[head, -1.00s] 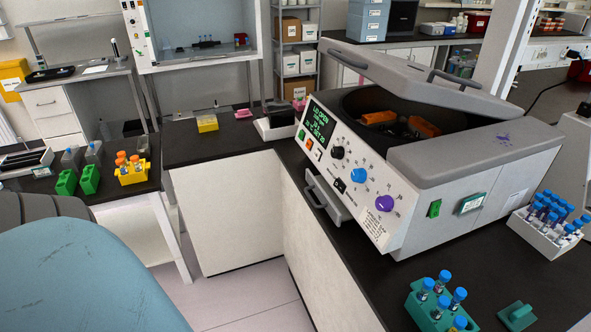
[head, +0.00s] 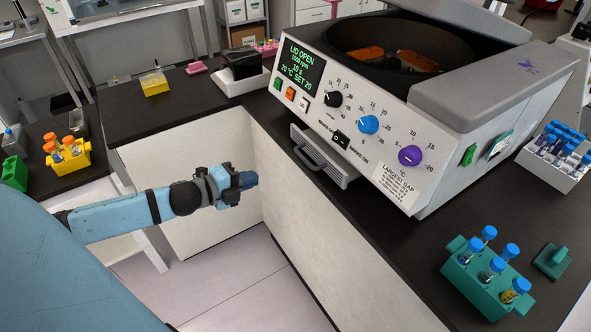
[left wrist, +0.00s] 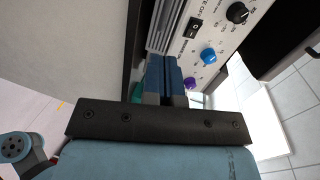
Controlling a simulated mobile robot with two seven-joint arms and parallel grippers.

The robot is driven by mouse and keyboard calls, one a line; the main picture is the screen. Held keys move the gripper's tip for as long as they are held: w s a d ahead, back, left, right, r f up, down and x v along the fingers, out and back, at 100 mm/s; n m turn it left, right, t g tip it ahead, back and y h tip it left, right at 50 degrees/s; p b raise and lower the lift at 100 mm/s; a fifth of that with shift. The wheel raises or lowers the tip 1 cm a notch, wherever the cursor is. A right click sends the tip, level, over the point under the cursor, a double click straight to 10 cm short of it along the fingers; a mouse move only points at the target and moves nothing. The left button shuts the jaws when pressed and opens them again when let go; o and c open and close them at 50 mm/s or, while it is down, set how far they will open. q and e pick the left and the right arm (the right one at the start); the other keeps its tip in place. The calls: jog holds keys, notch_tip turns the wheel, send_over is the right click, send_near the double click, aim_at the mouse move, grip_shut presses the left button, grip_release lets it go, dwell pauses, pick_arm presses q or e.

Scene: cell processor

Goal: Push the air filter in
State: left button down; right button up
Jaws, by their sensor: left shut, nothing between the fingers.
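The air filter (head: 325,158) is a grey ribbed panel with a dark handle, low on the front of the white centrifuge (head: 400,160). It sticks out at an angle from the housing. In the left wrist view, the filter's ribbed grey face (left wrist: 164,27) shows just past the fingertips. My left gripper (head: 250,180) is shut and empty, left of the filter in the head view, in front of the white cabinet. Its blue fingers (left wrist: 163,80) lie together and point toward the filter; I cannot tell if they touch it. My right gripper is not in view.
The centrifuge lid is open and its display reads LID OPEN. A teal tube rack (head: 470,275) and a white tube rack (head: 545,165) stand on the dark bench at the right. A yellow rack (head: 65,160) is at the left. Floor space is free below my left arm.

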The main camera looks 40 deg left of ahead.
pick_arm(q)
jog(key=w+a+m, duration=0.1)
jog(key=p, duration=0.2)
send_near(314, 150)
jog(key=shift+w+d+f, duration=0.25)
jog(key=shift+w+f, duration=0.25)
jog(key=shift+f, duration=0.1)
jog(key=shift+w+d+f, duration=0.2)
jog(key=shift+w+f, duration=0.3)
jog(key=shift+f, duration=0.05)
jog(key=shift+w+d+f, duration=0.2)
jog(key=shift+w, duration=0.3)
jog(key=shift+w, duration=0.1)
jog(key=x, duration=0.2)
jog(key=r+x, duration=0.1)
jog(key=x, duration=0.4)
jog(key=shift+w+d+r, duration=0.3)
jog(key=shift+w, duration=0.2)
jog(key=shift+w+d, duration=0.1)
jog(key=shift+w, duration=0.05)
jog(key=shift+r, duration=0.15)
